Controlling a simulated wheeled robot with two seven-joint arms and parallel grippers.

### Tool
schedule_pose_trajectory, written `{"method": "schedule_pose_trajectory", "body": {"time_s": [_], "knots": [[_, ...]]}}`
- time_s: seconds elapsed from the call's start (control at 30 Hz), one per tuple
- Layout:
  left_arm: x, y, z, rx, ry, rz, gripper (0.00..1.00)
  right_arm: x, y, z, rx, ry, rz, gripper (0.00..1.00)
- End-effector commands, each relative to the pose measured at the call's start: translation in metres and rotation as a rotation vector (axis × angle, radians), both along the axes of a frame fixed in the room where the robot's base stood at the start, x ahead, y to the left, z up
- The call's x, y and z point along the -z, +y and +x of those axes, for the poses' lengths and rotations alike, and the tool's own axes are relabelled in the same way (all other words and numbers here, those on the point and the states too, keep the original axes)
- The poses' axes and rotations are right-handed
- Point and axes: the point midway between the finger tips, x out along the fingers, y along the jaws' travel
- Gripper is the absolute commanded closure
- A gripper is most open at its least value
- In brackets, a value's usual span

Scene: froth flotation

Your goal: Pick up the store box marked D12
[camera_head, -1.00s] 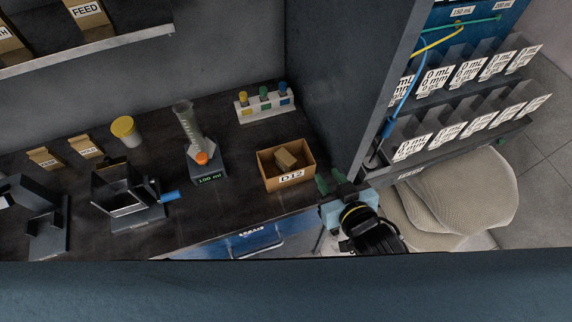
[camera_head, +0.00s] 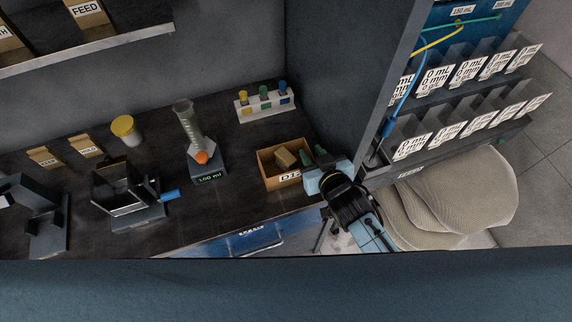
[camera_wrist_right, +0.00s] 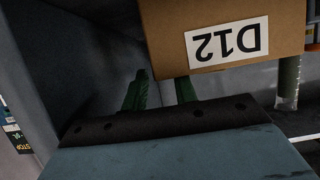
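The store box marked D12 (camera_head: 268,171) is a small open-topped brown box with a white label on its front. It stands on the dark bench and holds a small brown block (camera_head: 285,158). Whether one touches the box cannot be told. My left gripper is not in view.
A 100 ml stand with a cylinder (camera_head: 208,178) is left of the box. A white rack (camera_head: 265,109) with coloured caps stands behind. A grey partition (camera_head: 345,80) rises close on the right, with labelled bins (camera_head: 412,145) beyond. Bare bench lies in front of the box.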

Motion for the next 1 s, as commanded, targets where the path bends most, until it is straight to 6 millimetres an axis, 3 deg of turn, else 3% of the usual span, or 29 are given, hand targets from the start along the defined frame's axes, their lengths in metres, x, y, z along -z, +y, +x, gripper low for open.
{"method": "schedule_pose_trajectory", "body": {"time_s": [0.07,0.3,0.77,1.0], "knots": [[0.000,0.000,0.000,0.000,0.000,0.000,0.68,0.000,0.000,0.000,0.000,0.000,0.000,0.72],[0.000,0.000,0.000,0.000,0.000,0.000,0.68,0.000,0.000,0.000,0.000,0.000,0.000,1.00],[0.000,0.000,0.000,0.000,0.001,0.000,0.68,-0.001,0.000,0.000,0.000,-0.001,0.000,1.00],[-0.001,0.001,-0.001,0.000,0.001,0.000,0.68,-0.012,0.000,0.000,0.000,-0.003,0.002,1.00]]}}
